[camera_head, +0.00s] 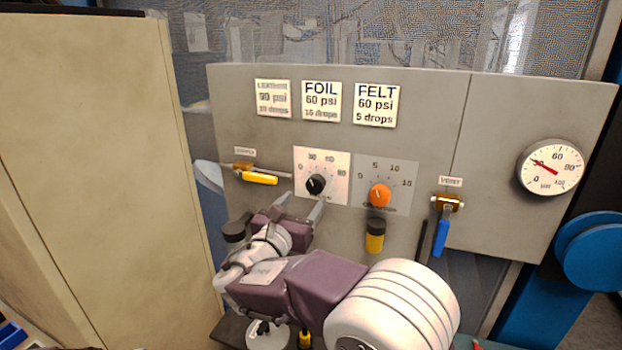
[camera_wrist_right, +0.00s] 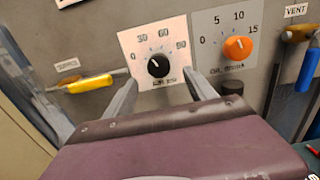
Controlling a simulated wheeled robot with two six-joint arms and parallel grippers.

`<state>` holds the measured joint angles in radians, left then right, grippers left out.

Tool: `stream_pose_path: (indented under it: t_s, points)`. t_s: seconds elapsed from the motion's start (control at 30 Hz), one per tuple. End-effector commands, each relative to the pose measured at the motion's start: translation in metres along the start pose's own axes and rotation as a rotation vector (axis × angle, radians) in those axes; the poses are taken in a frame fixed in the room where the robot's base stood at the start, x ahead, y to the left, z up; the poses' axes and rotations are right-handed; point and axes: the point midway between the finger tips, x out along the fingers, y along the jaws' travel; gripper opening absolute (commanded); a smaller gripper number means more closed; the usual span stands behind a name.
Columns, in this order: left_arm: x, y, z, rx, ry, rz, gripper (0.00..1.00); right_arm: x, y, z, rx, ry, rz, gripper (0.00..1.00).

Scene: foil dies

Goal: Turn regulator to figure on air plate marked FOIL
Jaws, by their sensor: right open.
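The plate marked FOIL (camera_head: 321,101) reads 60 psi, with a blurred drops line below. The black regulator knob (camera_head: 316,184) sits on a white dial plate marked 0, 30, 60 and 90; it also shows in the right wrist view (camera_wrist_right: 158,65). Its white mark points up and left, between 0 and 30. My right gripper (camera_head: 304,200) is open and empty, its fingertips just below and either side of the knob, apparently not touching it. The round gauge (camera_head: 551,167) has a red needle well below 60. My left gripper is not in view.
Plates for another material (camera_head: 272,98) and FELT (camera_head: 376,104) flank FOIL. An orange knob (camera_head: 380,195) is close right of the regulator. A yellow-handled valve (camera_head: 260,178) is left, a blue-handled vent valve (camera_head: 441,236) right. A beige cabinet (camera_head: 90,150) stands left.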

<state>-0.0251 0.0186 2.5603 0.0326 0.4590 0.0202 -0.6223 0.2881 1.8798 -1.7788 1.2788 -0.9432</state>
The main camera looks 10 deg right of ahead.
Motion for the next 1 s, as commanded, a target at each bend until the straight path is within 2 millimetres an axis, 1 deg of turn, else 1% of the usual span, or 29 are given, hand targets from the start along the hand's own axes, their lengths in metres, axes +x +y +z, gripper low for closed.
stream_pose_path:
  t_s: [0.07,0.13,0.3,0.4,0.5,0.63,0.83,0.87,0.9,0.97,1.0]
  points:
    - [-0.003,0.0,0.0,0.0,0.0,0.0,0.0,0.006,-0.001,0.001,-0.001,0.0,-0.003,0.65]
    - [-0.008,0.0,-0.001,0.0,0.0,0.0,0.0,0.018,-0.001,0.002,-0.002,0.001,-0.005,0.65]
    - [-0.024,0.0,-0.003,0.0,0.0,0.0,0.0,0.055,-0.002,0.003,-0.002,0.003,-0.007,0.65]
    - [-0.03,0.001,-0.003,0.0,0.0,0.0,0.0,0.073,-0.002,0.002,-0.001,0.002,-0.006,0.65]
    - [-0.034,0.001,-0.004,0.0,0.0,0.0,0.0,0.085,-0.002,0.001,0.0,0.002,-0.004,0.65]
    - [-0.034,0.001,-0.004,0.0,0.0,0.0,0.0,0.091,-0.001,-0.001,0.0,0.002,-0.002,0.65]
    - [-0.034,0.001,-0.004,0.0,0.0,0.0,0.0,0.091,-0.001,-0.002,0.0,0.001,-0.002,0.65]
    - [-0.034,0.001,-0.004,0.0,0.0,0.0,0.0,0.091,-0.001,-0.002,0.001,0.001,-0.002,0.56]
    - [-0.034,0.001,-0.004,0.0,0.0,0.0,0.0,0.091,-0.001,-0.002,0.001,0.002,-0.002,0.45]
    - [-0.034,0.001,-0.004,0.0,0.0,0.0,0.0,0.091,-0.001,-0.002,0.0,0.002,-0.002,0.28]
    - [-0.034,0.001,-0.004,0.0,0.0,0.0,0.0,0.091,-0.001,-0.002,0.0,0.002,-0.002,0.17]
